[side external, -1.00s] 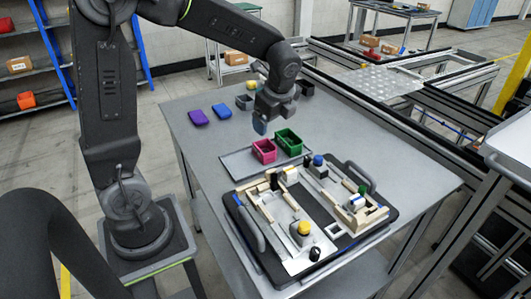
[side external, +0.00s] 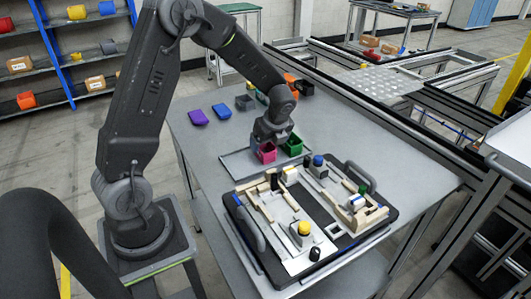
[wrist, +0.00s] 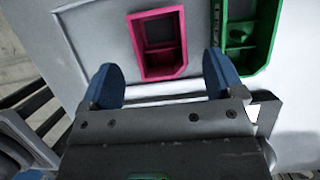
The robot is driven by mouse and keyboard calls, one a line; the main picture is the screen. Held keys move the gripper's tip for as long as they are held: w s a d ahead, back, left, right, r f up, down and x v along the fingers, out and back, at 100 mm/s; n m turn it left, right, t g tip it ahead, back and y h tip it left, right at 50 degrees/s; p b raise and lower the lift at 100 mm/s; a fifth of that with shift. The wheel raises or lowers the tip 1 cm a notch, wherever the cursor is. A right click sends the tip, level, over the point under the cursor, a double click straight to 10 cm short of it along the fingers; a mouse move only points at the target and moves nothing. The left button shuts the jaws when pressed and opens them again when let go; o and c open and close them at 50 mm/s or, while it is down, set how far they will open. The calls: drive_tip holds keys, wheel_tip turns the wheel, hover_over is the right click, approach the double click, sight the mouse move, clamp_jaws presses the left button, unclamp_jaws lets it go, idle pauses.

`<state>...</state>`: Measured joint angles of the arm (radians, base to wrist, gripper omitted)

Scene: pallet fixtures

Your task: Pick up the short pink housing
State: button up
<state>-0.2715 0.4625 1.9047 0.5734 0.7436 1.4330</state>
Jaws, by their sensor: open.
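The short pink housing (side external: 267,154) is an open-topped box standing on a grey tray (side external: 236,167) on the table. In the wrist view the pink housing (wrist: 159,44) lies just beyond and between my two blue fingertips. My gripper (side external: 268,142) is low over the housing, and its fingers partly hide it in the side view. In the wrist view my gripper (wrist: 162,80) is open, with nothing between its fingers. The green housing (side external: 292,146) stands close on the right; in the wrist view the green housing (wrist: 246,35) is right beside my right finger.
A black pallet (side external: 281,262) with wooden and metal fixtures, a yellow knob (side external: 304,228) and a blue knob (side external: 318,160) lies in front of the tray. Purple (side external: 198,117) and blue (side external: 222,111) pieces lie at the table's back left.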

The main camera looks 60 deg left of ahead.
sight(264, 152)
drive_tip(key=x, duration=0.4)
drive_tip(key=shift+a, duration=0.25)
drive_tip(key=shift+c, duration=0.2)
drive_tip(key=c, duration=1)
